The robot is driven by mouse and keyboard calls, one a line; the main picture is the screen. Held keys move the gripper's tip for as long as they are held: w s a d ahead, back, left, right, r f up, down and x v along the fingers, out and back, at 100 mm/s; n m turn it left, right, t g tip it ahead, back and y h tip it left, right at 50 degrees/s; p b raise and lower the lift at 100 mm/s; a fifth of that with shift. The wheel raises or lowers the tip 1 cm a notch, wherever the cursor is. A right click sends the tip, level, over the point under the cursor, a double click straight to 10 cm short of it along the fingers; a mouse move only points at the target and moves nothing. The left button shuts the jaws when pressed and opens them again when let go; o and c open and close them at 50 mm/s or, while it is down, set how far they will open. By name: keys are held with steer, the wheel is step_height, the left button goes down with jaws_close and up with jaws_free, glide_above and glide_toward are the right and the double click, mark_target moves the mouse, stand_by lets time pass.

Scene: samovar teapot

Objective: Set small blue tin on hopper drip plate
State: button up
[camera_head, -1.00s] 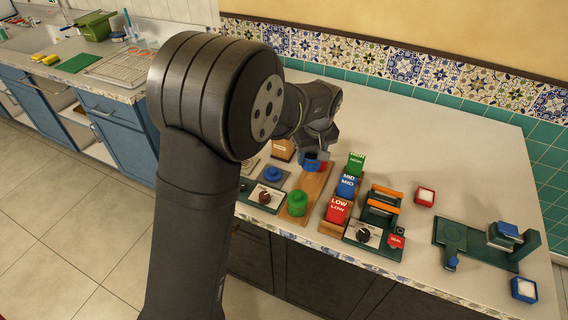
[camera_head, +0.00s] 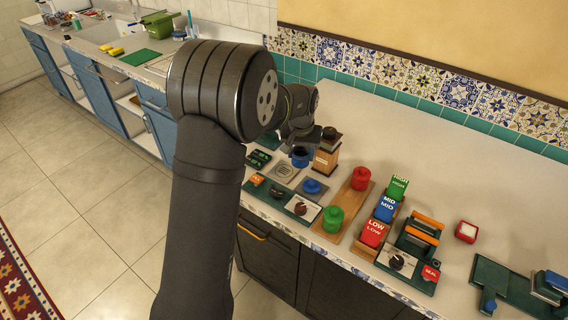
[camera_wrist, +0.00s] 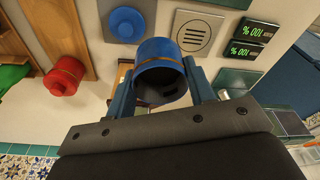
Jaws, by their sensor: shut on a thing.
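My gripper (camera_wrist: 162,90) is shut on the small blue tin (camera_wrist: 160,62), with one finger on each side. In the wrist view I see the tin's rim and dark open end. In the head view the tin (camera_head: 301,159) hangs below my gripper (camera_head: 301,146), in front of the wooden hopper (camera_head: 325,161) with a dark top. A square slotted plate (camera_head: 284,171), which looks like the drip plate, lies on the counter near the tin. It also shows in the wrist view (camera_wrist: 195,34), bare and apart from the tin.
A blue round piece (camera_head: 312,186) sits on a grey plate beside the slotted one. Red (camera_head: 361,178) and green (camera_head: 333,219) tins stand on a wooden board. Green displays (camera_head: 259,158) lie left of the slotted plate. LOW, MID and HIGH blocks (camera_head: 385,210) stand right.

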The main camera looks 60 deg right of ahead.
steer(key=w+f, duration=0.1)
steer(key=w, duration=0.1)
steer(key=w+f, duration=0.1)
steer(key=w, duration=0.1)
steer(key=w+d+f, duration=0.1)
steer(key=w+f, duration=0.1)
steer(key=shift+w, duration=0.35)
steer(key=shift+f, duration=2.05)
steer(key=shift+f, duration=0.1)
steer(key=o, duration=1)
steer(key=r, duration=0.4)
steer(key=a+r, duration=0.1)
steer(key=r, duration=0.7)
steer(key=shift+s+a, duration=0.3)
steer(key=shift+a, duration=0.1)
